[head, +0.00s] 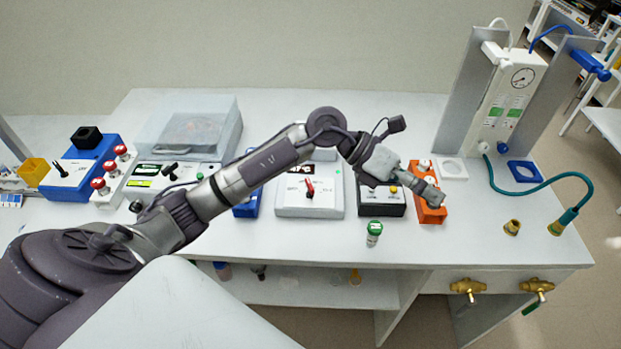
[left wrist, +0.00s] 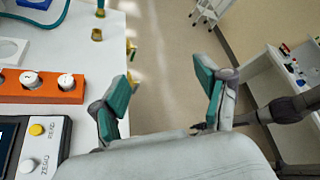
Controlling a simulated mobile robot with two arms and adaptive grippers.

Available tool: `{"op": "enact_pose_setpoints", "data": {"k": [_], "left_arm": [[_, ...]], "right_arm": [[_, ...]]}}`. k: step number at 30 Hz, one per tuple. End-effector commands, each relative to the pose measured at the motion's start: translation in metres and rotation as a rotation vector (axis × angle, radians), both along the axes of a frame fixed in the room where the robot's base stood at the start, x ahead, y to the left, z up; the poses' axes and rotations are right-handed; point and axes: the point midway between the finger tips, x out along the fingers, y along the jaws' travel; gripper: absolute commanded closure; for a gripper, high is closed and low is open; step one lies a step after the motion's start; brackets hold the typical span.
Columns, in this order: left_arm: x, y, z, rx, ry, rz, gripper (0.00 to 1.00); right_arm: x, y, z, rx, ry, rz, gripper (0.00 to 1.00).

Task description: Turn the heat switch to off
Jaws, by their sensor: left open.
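I cannot read a heat label on any device. An orange box (head: 430,207) with white knobs stands right of centre on the bench; in the left wrist view the orange box (left wrist: 45,88) shows two round white knobs. A white box (head: 330,202) with a red lever switch (head: 309,187) stands at mid bench. My left gripper (head: 436,199) is over the orange box in the head view, hiding part of it. In the left wrist view its teal-padded fingers (left wrist: 163,97) are apart with nothing between them, beside the bench edge. My right gripper is out of view.
A dark box with a yellow button (head: 381,203) stands left of the orange box. A green-capped vial (head: 374,233) stands in front. A gauge panel (head: 512,85) with a green hose (head: 540,185) is at right. Brass valves (head: 468,288) stick out below the bench's front edge.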

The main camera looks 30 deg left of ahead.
Motion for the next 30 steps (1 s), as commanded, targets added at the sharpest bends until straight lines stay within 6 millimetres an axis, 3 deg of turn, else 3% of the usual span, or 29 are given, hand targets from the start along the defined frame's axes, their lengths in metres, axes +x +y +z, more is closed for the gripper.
{"op": "enact_pose_setpoints", "data": {"k": [3, 5, 6, 9, 12, 15, 19, 30], "left_arm": [[0.016, 0.076, -0.03, 0.446, -0.003, -0.058, 0.25], [0.021, 0.12, -0.035, 0.643, 0.029, -0.062, 0.25], [0.023, 0.149, -0.035, 0.758, 0.059, -0.056, 0.25], [0.021, 0.207, -0.026, 0.975, 0.14, -0.029, 0.25], [0.017, 0.242, -0.015, 1.098, 0.203, -0.005, 0.25], [0.013, 0.257, -0.012, 1.149, 0.236, 0.005, 0.25], [0.012, 0.257, -0.024, 1.153, 0.242, 0.001, 0.25], [0.011, 0.256, -0.098, 1.149, 0.245, 0.0, 0.25]], "right_arm": [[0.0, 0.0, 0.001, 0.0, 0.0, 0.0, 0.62], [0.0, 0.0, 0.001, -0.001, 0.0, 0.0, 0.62], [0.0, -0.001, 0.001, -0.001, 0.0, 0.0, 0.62], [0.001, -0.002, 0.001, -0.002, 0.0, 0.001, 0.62], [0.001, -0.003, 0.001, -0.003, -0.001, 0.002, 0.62], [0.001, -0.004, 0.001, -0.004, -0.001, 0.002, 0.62], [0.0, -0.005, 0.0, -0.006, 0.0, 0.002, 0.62], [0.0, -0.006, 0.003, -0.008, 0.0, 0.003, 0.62]]}}
